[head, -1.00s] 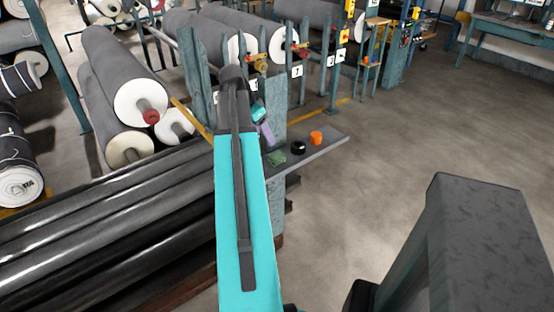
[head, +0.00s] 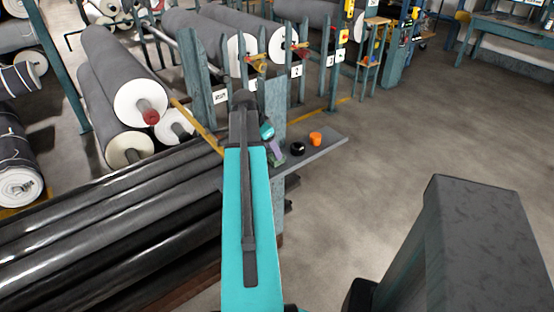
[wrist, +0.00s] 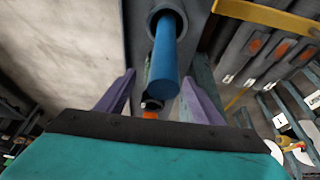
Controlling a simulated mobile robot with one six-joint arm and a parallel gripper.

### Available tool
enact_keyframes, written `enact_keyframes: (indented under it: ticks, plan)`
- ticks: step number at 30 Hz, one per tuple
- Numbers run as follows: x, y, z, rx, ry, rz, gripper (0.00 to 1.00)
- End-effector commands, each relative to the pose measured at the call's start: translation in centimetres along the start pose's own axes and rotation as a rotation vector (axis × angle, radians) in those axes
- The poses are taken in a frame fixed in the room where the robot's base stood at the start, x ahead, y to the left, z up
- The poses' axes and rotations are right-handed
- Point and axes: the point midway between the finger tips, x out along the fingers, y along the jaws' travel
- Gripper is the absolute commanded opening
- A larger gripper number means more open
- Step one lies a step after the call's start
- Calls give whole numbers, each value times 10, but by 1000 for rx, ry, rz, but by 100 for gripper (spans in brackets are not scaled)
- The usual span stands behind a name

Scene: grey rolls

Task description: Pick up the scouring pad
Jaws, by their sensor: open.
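The scouring pad (head: 279,161) is mostly covered in the head view. Only a small dark green patch shows below my gripper (head: 274,150), at the near end of a narrow grey shelf (head: 320,148). In the wrist view my gripper (wrist: 158,80) has its two purple fingers apart. A blue cylinder with a dark ring at its top (wrist: 163,55) shows between and beyond them. I cannot make out the pad there. The gripper is open, and I see nothing held in it. Whether a finger touches the pad cannot be told.
A black round object (head: 297,148) and an orange one (head: 315,139) stand on the shelf, to the right of the gripper. Long dark rolls (head: 110,220) lie to the left. Teal posts (head: 275,105) stand close behind. The floor on the right is open.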

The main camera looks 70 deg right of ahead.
Motion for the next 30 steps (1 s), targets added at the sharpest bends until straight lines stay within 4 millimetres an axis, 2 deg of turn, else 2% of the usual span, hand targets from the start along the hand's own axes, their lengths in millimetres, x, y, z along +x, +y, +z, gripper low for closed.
enact_keyframes:
  ticks: [17,30]
  plan:
    - [8,1,-2,1,0,1,61]
    - [45,5,-5,2,-1,2,61]
